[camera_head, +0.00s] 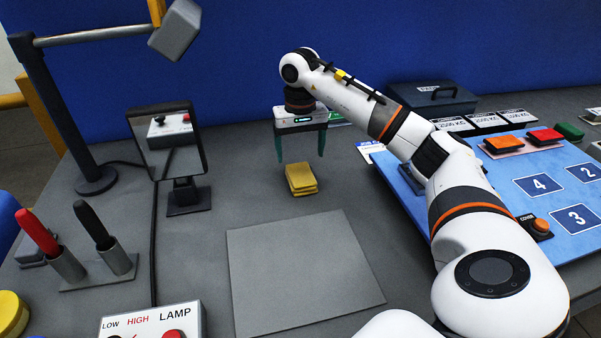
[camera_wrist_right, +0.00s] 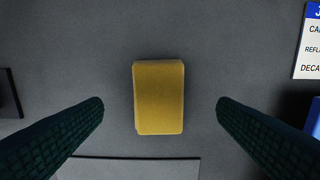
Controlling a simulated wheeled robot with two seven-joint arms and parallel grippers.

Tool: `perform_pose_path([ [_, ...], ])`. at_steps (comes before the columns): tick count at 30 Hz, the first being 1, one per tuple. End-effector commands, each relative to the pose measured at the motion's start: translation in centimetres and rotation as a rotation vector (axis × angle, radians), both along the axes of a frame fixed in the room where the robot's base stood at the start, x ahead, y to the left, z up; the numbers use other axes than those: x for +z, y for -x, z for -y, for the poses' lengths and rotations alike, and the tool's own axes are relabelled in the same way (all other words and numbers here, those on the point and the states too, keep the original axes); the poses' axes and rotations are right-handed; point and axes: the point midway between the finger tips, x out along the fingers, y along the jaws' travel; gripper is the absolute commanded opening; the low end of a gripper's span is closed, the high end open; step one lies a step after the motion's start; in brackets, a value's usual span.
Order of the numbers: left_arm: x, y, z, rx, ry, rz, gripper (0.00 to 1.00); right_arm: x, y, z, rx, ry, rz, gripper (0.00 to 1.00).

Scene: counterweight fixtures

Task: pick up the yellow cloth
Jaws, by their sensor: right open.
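The yellow cloth (camera_head: 301,178) is a small folded stack lying on the grey table, just behind a lighter grey square mat. In the right wrist view the cloth (camera_wrist_right: 159,97) shows from above as a yellow rectangle, centred between the fingers. My right gripper (camera_head: 301,158) points down above and slightly behind the cloth in the head view. Its two dark green fingers are spread apart and empty, one on each side of the cloth in the right wrist view (camera_wrist_right: 160,108), not touching it. My left gripper is not in either view.
The grey mat (camera_head: 300,272) lies bare in front of the cloth. A blue board (camera_head: 545,195) with numbered squares and colored blocks is to the right. A lamp switch box (camera_head: 155,322) is at the front.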

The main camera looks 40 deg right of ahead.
Motion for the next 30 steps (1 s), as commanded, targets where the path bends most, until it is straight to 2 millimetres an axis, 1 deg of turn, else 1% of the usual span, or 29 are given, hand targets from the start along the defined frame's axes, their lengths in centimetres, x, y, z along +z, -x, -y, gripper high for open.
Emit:
perform_pose_path([
  [1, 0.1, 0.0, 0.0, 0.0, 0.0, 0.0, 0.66, -0.4, 0.0, 0.0, 0.001, 0.0, -0.001, 0.82],
  [5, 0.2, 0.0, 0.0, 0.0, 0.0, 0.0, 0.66, -1.2, 0.1, -0.1, 0.001, 0.001, 0.0, 0.82],
  [8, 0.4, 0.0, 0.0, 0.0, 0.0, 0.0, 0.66, -2.3, 0.4, -0.3, 0.001, 0.001, -0.003, 0.82],
  [12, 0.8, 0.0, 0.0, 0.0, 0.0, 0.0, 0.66, -4.3, 0.9, -0.7, 0.001, 0.0, -0.004, 0.82],
  [15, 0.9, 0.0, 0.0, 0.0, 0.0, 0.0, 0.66, -5.5, 0.8, -0.7, 0.0, 0.0, -0.002, 0.82],
  [18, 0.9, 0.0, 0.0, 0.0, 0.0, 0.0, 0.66, -6.0, 0.8, -0.6, 0.0, 0.0, 0.001, 0.82],
  [24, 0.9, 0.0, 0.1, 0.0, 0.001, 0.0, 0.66, -6.1, 0.7, -0.6, 0.0, 0.0, 0.001, 0.82],
  [26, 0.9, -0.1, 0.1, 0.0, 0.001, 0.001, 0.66, -6.1, 0.7, -0.6, 0.0, 0.0, 0.001, 0.74],
  [30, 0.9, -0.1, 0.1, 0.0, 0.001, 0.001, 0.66, -6.1, 0.7, -0.6, 0.0, 0.0, 0.001, 0.51],
])
